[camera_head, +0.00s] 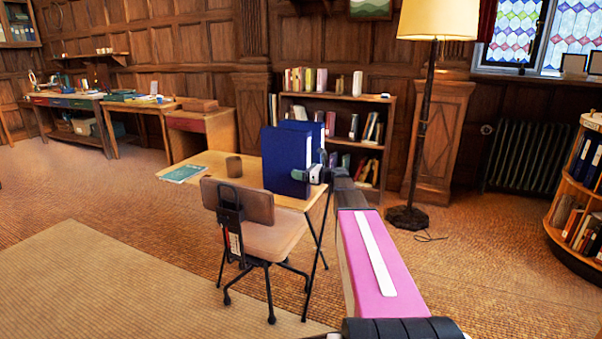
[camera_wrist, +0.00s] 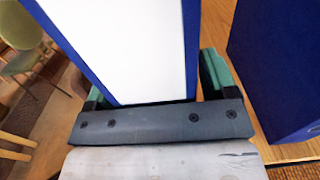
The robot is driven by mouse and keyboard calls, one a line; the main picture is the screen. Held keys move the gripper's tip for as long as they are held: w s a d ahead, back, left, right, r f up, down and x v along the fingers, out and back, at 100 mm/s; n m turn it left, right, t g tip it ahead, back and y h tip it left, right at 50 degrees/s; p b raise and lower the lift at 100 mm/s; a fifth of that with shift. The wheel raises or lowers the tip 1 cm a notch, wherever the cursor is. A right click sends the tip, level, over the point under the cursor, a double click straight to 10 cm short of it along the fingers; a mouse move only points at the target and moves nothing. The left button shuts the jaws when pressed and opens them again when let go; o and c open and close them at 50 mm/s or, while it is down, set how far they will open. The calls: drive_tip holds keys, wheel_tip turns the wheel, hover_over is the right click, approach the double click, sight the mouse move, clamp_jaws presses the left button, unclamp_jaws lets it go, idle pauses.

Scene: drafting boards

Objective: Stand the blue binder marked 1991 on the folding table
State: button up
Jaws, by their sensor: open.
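A blue binder (camera_head: 285,160) stands upright on the folding table (camera_head: 240,168), near its right end. A second blue binder (camera_head: 305,126) stands just behind it, mostly hidden. No 1991 marking can be read on either. My gripper (camera_head: 312,175) reaches in from the right at the front binder's edge. In the wrist view, the open fingers of my gripper (camera_wrist: 152,88) sit on both sides of a binder (camera_wrist: 135,45) with a white inner face and blue covers. The other blue binder (camera_wrist: 275,75) is beside it on the right, apart from the fingers.
A chair (camera_head: 255,225) stands in front of the table. A bookcase (camera_head: 345,100) is behind it, and a floor lamp (camera_head: 425,120) stands to the right.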

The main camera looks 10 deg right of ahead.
drive_tip(key=v, duration=1.2)
